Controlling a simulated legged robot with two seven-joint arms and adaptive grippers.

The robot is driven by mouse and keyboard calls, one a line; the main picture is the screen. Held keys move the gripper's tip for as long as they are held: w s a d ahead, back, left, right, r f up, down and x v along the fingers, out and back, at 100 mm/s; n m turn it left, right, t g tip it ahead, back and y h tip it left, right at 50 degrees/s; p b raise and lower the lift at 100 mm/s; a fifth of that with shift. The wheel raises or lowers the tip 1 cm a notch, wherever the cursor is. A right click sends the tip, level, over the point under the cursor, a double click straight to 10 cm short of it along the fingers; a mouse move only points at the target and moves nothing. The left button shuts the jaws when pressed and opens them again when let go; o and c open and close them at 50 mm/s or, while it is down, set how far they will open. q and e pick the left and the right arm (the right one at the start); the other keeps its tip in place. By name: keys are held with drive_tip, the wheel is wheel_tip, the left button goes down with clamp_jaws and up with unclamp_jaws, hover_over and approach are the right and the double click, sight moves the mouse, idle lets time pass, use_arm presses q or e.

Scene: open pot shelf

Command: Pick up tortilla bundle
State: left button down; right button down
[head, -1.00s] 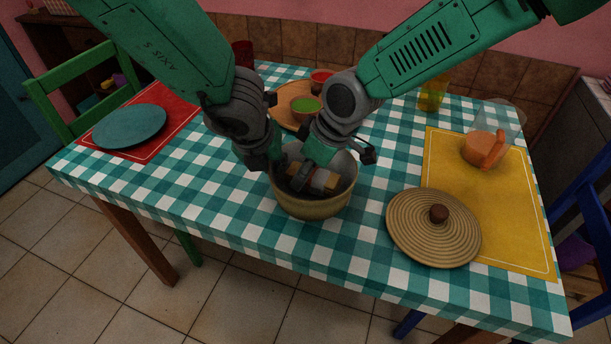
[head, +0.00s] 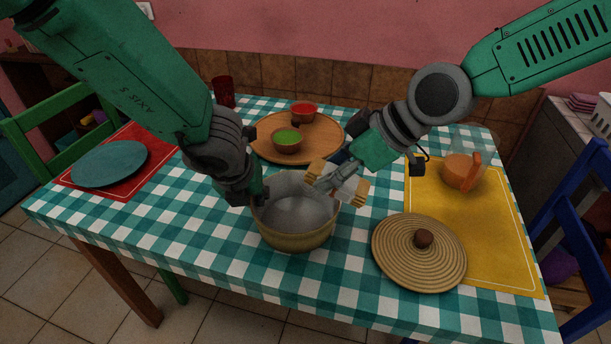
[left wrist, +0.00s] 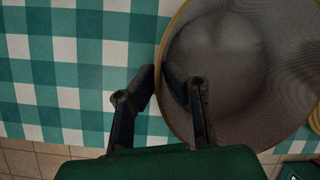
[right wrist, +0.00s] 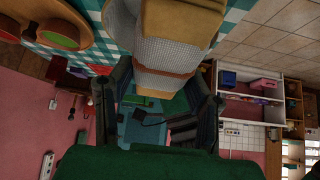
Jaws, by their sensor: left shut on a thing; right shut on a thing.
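The tortilla bundle (head: 351,192) is a white cloth-wrapped roll with tan ends. My right gripper (head: 337,184) is shut on it and holds it above the right rim of the pot. It fills the top middle of the right wrist view (right wrist: 175,42), between the fingers. The beige pot (head: 294,241) stands uncovered on the table, and its grey inside looks empty. My left gripper (head: 258,194) is shut on the pot's left rim, with one finger on each side of the wall in the left wrist view (left wrist: 160,82).
A ridged lid (head: 400,255) with a brown knob lies right of the pot, overlapping a yellow placemat (head: 485,235) with an orange-handled pitcher (head: 458,172). Behind stands a round wooden tray (head: 325,140) with green and red bowls. A blue plate (head: 110,163) lies at left.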

use_arm(q)
drive_tip(key=shift+d, duration=0.3)
drive_tip(key=shift+a, duration=0.3)
drive_tip(key=shift+d, duration=0.2)
use_arm(e)
drive_tip(key=s+d+h, duration=0.1)
drive_tip(key=s+d, duration=0.1)
drive_tip(key=d, duration=0.3)
drive_tip(key=s+d+r+h, duration=0.1)
drive_tip(key=s+d, duration=0.1)
drive_tip(key=d, duration=0.3)
drive_tip(key=s+d+r+g+h, duration=0.1)
drive_tip(key=s+d, duration=0.1)
drive_tip(key=d, duration=0.4)
drive_tip(key=shift+s, duration=0.25)
use_arm(q)
drive_tip(key=shift+d, duration=0.1)
use_arm(e)
drive_tip(key=shift+d, duration=0.2)
use_arm(q)
drive_tip(key=shift+a, duration=0.2)
use_arm(e)
drive_tip(key=shift+a, duration=0.25)
